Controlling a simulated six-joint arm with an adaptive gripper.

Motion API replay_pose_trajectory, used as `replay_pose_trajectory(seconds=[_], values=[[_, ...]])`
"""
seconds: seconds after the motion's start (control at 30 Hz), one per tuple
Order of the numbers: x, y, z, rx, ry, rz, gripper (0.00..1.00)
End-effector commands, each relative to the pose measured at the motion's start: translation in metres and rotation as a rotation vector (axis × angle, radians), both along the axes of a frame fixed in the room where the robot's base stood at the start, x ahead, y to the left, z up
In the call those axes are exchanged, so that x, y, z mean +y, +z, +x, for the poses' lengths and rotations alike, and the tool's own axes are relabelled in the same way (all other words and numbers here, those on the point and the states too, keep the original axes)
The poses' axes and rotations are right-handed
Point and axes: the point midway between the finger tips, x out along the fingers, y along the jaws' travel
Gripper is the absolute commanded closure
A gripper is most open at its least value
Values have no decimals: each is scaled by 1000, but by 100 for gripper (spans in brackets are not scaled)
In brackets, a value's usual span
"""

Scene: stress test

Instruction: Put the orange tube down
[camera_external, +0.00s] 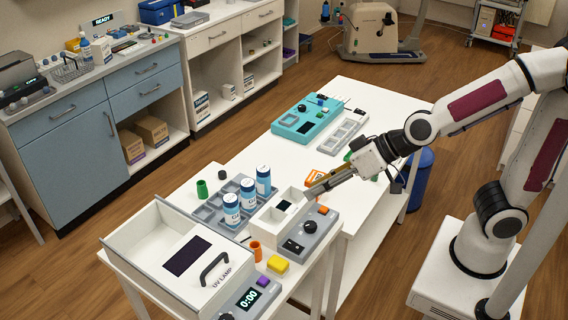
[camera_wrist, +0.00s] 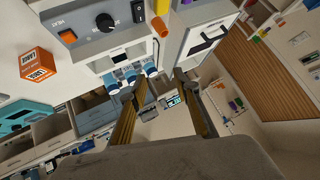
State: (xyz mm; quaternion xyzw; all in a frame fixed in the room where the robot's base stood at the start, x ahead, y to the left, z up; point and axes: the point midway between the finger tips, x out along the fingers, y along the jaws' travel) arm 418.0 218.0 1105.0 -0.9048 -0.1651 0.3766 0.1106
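The orange tube (camera_external: 256,251) stands on the white table between the UV lamp box and the grey heater, near the yellow block. It also shows in the wrist view (camera_wrist: 160,26), at the top, beyond my fingertips. My gripper (camera_external: 312,192) is above the table by the heater, up and to the right of the tube and apart from it. In the wrist view the two fingers (camera_wrist: 155,88) are spread, with nothing visible between them.
The heater (camera_external: 311,237) with its white bin lies below my gripper. The UV lamp box (camera_external: 165,243), yellow block (camera_external: 278,264) and green tube (camera_external: 202,189) stand nearby. An orange box (camera_wrist: 39,65) is beside the heater.

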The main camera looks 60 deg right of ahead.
Motion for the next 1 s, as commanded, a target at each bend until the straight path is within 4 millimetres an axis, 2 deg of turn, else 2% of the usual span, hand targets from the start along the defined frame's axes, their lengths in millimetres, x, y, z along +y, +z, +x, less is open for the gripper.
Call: replay_pose_trajectory(seconds=[0.03, 0.2, 0.5, 0.73, 1.0], values=[[11, -6, 4, -4, 0, 5, 69], [40, -20, 19, -35, -26, 23, 69], [80, -53, 34, -97, -91, 9, 69], [101, -82, 36, -155, -149, -37, 69], [114, -117, 26, -244, -214, -133, 69]])
